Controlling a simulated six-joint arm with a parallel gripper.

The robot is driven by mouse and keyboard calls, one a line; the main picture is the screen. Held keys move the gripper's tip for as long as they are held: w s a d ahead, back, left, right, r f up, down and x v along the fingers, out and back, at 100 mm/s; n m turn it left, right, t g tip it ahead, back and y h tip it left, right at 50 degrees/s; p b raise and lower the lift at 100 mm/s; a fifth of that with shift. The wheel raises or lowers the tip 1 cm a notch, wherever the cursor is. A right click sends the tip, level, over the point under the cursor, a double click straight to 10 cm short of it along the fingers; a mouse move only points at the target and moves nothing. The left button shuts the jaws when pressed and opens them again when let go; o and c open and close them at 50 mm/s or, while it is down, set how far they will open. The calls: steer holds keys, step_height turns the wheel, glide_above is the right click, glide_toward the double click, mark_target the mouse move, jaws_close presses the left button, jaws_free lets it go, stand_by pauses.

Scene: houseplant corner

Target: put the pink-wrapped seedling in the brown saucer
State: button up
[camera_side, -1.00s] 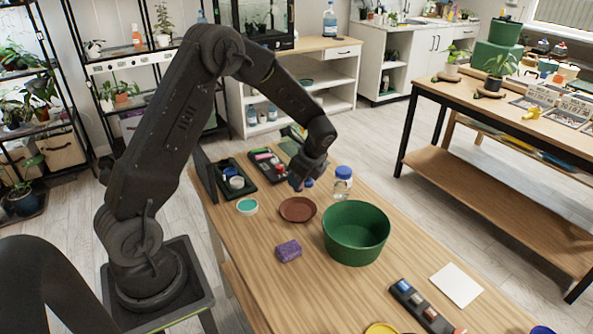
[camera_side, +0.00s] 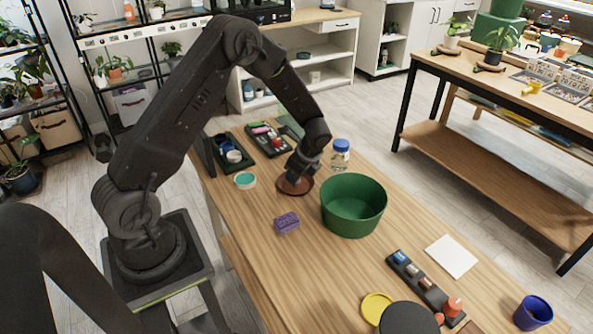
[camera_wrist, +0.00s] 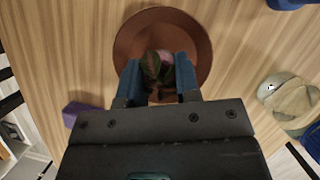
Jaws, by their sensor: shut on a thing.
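The brown saucer (camera_side: 307,188) lies on the wooden table, and its round rim also shows in the wrist view (camera_wrist: 195,30). My gripper (camera_side: 292,178) is low over the saucer, pointing down. In the wrist view my gripper (camera_wrist: 158,74) has its two blue fingers shut on the seedling (camera_wrist: 152,64), over the saucer's near half. Green leaves and a bit of pink show between the fingers; the rest of the wrap is hidden. I cannot tell whether the seedling touches the saucer. In the side view the seedling is hidden behind my gripper.
A large green tub (camera_side: 353,210) stands close right of the saucer, with a blue-capped jar (camera_side: 340,155) behind it. A purple block (camera_side: 287,223) lies in front. A teal-topped round tub (camera_side: 245,180) and dark trays (camera_side: 268,140) are to the left and back.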

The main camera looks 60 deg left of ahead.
steer(key=o, duration=1)
steer(key=shift+c, duration=0.2)
steer(key=shift+r, duration=3.55)
